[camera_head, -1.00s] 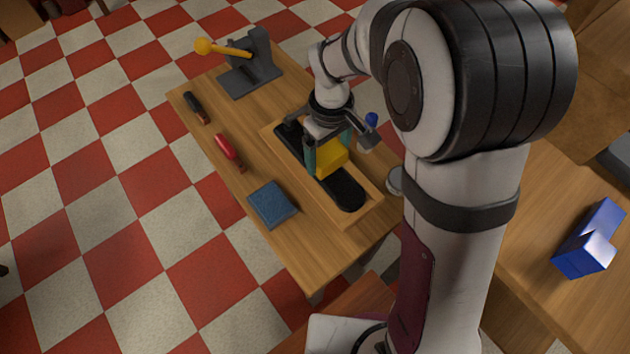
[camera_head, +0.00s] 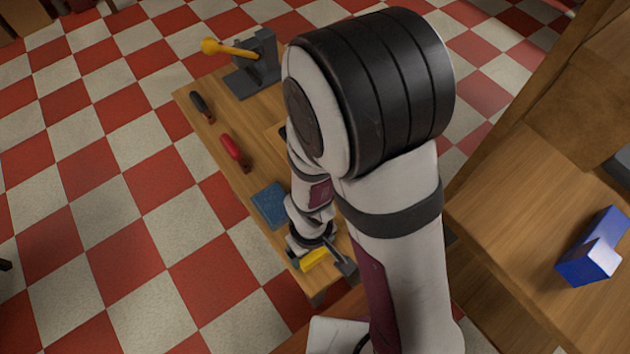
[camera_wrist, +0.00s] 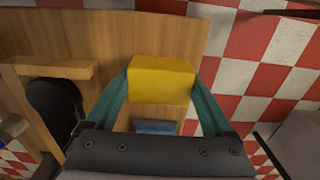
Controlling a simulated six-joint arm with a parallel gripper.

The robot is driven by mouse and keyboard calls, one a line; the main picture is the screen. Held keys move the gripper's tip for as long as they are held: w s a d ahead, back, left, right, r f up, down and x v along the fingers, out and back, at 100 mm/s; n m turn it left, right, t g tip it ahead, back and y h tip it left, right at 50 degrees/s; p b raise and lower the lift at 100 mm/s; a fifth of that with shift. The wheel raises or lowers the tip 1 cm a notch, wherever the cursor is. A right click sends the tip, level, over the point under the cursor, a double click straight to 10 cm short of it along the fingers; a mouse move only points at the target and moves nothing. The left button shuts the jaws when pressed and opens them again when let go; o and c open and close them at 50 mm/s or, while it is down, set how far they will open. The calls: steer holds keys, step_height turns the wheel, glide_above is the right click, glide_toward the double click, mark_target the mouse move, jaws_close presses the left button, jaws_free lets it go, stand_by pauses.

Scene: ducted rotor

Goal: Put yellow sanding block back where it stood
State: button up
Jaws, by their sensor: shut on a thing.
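The yellow sanding block (camera_wrist: 160,80) is held between the two green fingers of my gripper (camera_wrist: 160,90) in the wrist view. In the head view the block (camera_head: 314,259) shows as a small yellow patch near the front end of the wooden bench, with my gripper (camera_head: 318,262) around it. My arm hides part of the gripper and much of the bench. In the wrist view the block is over bare wood; I cannot tell how high above it is.
The wooden bench (camera_head: 233,118) bears a dark-handled tool (camera_head: 201,106), a red-handled tool (camera_head: 234,150), a blue pad (camera_head: 269,204) and a grey device with a yellow lever (camera_head: 252,62).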

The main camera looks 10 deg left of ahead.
steer(key=shift+f, duration=0.1)
steer(key=o, duration=1)
steer(key=shift+o, duration=0.2)
step_height(320, 180, up, 12)
steer(key=s+d+r+m+y, duration=0.1)
steer(key=s+d+r+m, duration=0.5)
steer(key=m, duration=0.8)
steer(key=d+r, duration=0.3)
steer(key=d, duration=0.1)
steer(key=shift+d+m+y, duration=0.3)
steer(key=shift+d+y, duration=0.05)
steer(key=shift+y, duration=0.05)
steer(key=shift+s+r, duration=0.1)
